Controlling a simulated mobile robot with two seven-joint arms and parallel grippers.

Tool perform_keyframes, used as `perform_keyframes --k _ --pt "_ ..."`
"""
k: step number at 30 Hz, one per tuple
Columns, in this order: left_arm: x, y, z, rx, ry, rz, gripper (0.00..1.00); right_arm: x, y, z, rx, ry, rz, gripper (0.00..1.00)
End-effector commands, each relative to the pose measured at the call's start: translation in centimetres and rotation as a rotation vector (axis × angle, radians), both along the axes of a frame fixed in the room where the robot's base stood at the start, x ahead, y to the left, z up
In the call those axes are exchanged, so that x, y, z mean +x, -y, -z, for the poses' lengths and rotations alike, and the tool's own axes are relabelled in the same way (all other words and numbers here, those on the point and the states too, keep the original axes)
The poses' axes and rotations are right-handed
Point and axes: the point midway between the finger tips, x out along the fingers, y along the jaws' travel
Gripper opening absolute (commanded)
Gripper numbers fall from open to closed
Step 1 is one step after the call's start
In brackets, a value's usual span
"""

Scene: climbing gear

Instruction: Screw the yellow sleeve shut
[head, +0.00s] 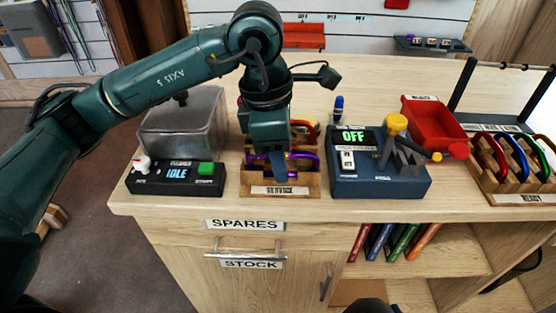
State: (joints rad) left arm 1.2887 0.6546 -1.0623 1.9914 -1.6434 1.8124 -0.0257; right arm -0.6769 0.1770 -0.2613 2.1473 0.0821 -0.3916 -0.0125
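A wooden rack (247,184) with a label that seems to read SERVICE stands near the table's front edge. A purple carabiner (303,157) sits in it, with a red one partly visible behind. My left gripper (279,170) points down over the rack, in front of the purple carabiner, and hides part of it. Its fingers are seen edge-on, so I cannot tell whether they are open or touching anything. A yellow sleeve cannot be made out clearly; it may be hidden behind the gripper.
A blue fixture (380,184) with an OFF display and a yellow knob stands right of the rack. A black timer box (175,178) reading IDLE and a clear bin (185,120) are left. A red bin (432,125) and a READY rack (520,185) with several carabiners stand right.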

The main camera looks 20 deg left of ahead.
Motion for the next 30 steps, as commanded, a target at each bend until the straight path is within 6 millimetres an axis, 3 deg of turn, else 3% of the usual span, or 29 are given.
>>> perform_keyframes --k 10,22,30 --pt "0.0 0.0 -1.3 0.000 0.000 0.001 0.40 0.0 0.0 -0.7 0.000 -0.001 0.000 0.36" --pt "0.0 0.0 -1.3 0.000 -0.001 0.001 0.40 0.0 0.0 -0.8 0.000 0.001 0.001 0.36" --pt "1.6 -0.4 -1.2 0.000 -0.001 0.000 0.40 0.1 0.0 -0.4 0.002 0.005 0.000 0.36"
